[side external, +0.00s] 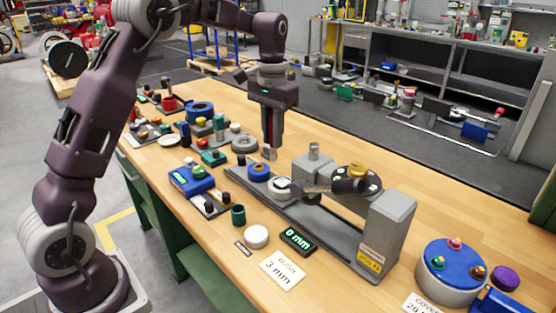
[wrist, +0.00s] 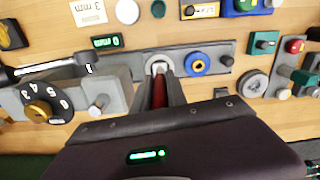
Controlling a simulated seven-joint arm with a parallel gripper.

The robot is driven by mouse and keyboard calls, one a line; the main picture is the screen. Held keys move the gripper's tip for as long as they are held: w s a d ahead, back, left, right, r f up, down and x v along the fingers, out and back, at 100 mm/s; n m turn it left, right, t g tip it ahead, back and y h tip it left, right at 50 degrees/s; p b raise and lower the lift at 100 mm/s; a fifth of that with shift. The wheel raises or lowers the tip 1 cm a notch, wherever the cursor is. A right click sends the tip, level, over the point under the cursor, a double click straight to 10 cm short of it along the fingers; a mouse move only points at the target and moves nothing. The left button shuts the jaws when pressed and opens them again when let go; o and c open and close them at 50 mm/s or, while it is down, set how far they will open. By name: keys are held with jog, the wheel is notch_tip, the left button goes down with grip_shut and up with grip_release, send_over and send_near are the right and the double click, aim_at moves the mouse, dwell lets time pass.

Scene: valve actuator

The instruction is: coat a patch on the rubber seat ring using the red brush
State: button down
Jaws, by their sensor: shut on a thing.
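My gripper (side external: 270,152) points straight down over the long grey fixture plate (side external: 318,222) and is shut on the red brush (wrist: 159,94). The red handle shows between the fingers in the wrist view. The brush's tip is hard to make out. A pale ring (wrist: 159,65) lies on the plate directly beyond the fingertips in the wrist view; in the side view it is a small pale and dark piece (side external: 281,187) below the gripper. I cannot tell for sure that it is the rubber seat ring, or whether the tip touches it. A blue ring (side external: 258,171) sits beside it.
A dial with numbers (wrist: 41,107), a grey lever arm and a grey block (side external: 388,228) stand on the fixture's other end. A 0 mm display (side external: 298,240) and white puck (side external: 256,236) lie in front. Several small parts crowd the far left. The table's back right is clear.

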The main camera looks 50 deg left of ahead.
jog(key=shift+w+a+f, duration=0.1)
jog(key=shift+w+f, duration=0.2)
jog(key=shift+f, duration=0.85)
jog(key=shift+w+a+f, duration=0.1)
jog(key=shift+w+f, duration=0.15)
jog(key=shift+f, duration=0.95)
jog(key=shift+w+a+f, duration=0.1)
jog(key=shift+w+f, duration=0.2)
jog(key=shift+f, duration=0.85)
jog(key=shift+w+f, duration=0.1)
jog(key=shift+f, duration=0.55)
jog(key=shift+w+r, duration=0.3)
jog(key=shift+w, duration=0.2)
jog(key=shift+w+f, duration=0.15)
jog(key=shift+w, duration=0.6)
jog(key=shift+w+f, duration=0.1)
jog(key=shift+w, duration=0.65)
jog(key=shift+s, duration=2)
notch_tip(320, 180, up, 8)
